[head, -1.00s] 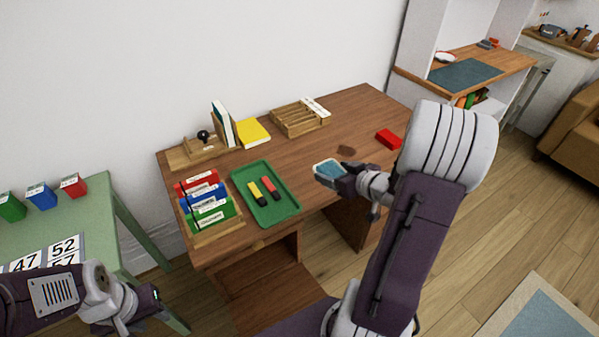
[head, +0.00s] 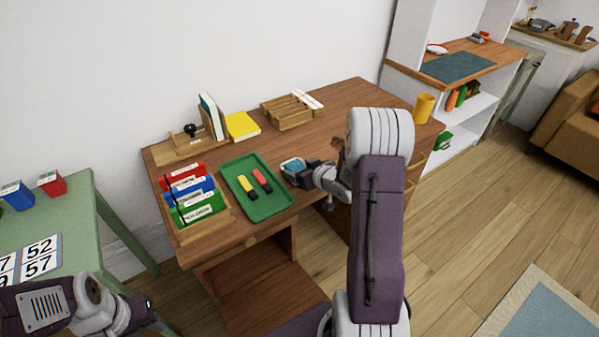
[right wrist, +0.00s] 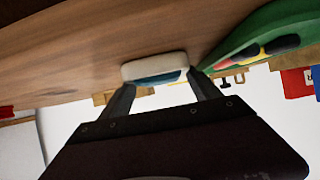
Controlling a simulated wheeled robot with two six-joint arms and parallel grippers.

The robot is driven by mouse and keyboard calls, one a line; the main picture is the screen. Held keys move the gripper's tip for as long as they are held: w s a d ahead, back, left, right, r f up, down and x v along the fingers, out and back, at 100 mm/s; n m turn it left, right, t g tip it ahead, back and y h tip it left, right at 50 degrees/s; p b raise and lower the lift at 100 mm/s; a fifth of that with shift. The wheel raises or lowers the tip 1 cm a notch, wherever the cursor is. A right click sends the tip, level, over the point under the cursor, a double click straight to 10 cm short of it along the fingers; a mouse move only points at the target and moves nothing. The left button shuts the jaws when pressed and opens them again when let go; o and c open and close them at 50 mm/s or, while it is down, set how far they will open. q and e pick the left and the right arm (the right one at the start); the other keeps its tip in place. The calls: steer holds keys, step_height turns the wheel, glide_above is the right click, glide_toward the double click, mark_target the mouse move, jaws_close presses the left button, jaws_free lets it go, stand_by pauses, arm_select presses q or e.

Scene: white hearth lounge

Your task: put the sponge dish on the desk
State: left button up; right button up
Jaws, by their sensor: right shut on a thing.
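The sponge dish (head: 292,165) is a small pale dish with a blue sponge. My right gripper (head: 300,172) is shut on it over the front part of the brown desk (head: 345,110), just right of the green tray. In the right wrist view the pale dish (right wrist: 153,67) sits between the two fingertips of my right gripper (right wrist: 158,88), close to the desk surface (right wrist: 75,65). I cannot tell whether it touches the desk. My left gripper (head: 142,309) is at the lower left, away from the desk; its fingers are too small to read.
The green tray (head: 283,205) holds a yellow and a red marker. A folder rack (head: 222,226), books (head: 240,126), a wooden organizer (head: 290,110) and an orange mug (head: 424,108) stand on the desk. A green table (head: 80,215) is at the left. My right arm hides part of the desk.

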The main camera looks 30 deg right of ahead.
steer(key=shift+r, duration=0.15)
steer(key=o, duration=1.6)
steer(key=shift+f, duration=0.2)
steer(key=shift+c, duration=0.2)
steer(key=shift+r, duration=0.35)
steer(key=a+p+v, duration=0.1)
steer(key=p+v, duration=0.2)
steer(key=v, duration=0.9)
steer(key=s+a+f+g, duration=0.2)
steer(key=s+a+g, duration=0.3)
steer(key=s+a, duration=0.2)
steer(key=s+a+f+m+g, duration=0.1)
steer(key=s+a+f+g, duration=0.2)
steer(key=s+a+g, duration=0.3)
steer(key=shift+s+a+h, duration=0.4)
steer(key=shift+s+a, duration=0.3)
steer(key=shift+a, duration=0.45)
